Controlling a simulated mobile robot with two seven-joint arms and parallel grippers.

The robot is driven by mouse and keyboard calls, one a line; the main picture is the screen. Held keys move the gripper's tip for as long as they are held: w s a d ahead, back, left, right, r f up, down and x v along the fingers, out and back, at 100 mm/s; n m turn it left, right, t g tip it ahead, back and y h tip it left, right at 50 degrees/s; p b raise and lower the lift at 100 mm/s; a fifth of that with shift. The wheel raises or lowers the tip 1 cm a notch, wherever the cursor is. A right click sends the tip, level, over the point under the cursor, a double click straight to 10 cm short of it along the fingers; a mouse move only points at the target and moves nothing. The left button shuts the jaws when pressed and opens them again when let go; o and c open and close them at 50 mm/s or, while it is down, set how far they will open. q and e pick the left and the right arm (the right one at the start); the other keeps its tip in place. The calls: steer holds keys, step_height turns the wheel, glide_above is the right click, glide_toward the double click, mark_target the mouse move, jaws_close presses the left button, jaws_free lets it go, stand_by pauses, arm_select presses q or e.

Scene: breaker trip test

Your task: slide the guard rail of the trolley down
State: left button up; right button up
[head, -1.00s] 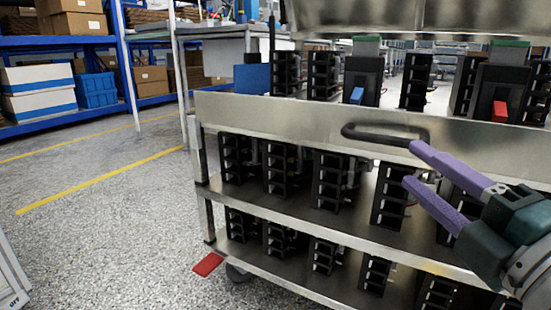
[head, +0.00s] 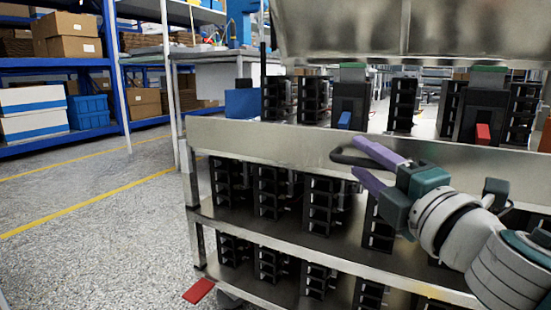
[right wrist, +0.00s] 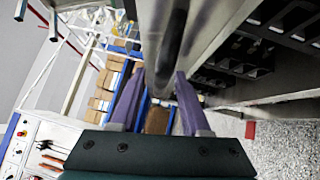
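The trolley's guard rail (head: 255,140) is a long bare metal panel across the front of the top shelf. A black bar handle (head: 338,156) is fixed to its face. My right gripper (head: 356,156) has purple fingers and is at the handle, one finger above it and one below in the head view. The fingers are apart. In the right wrist view, the dark handle bar (right wrist: 172,45) runs into the gap between the fingers of the gripper (right wrist: 158,75); I cannot tell whether they touch it. My left gripper is not in view.
Black breakers stand on the trolley's shelves, two with a blue lever (head: 345,120) and a red lever (head: 483,133). A metal panel (head: 400,35) hangs above. A red pedal (head: 198,291) is at the lower left. The floor (head: 100,240) left is clear.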

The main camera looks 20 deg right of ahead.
jaws_close()
stand_by(1.2)
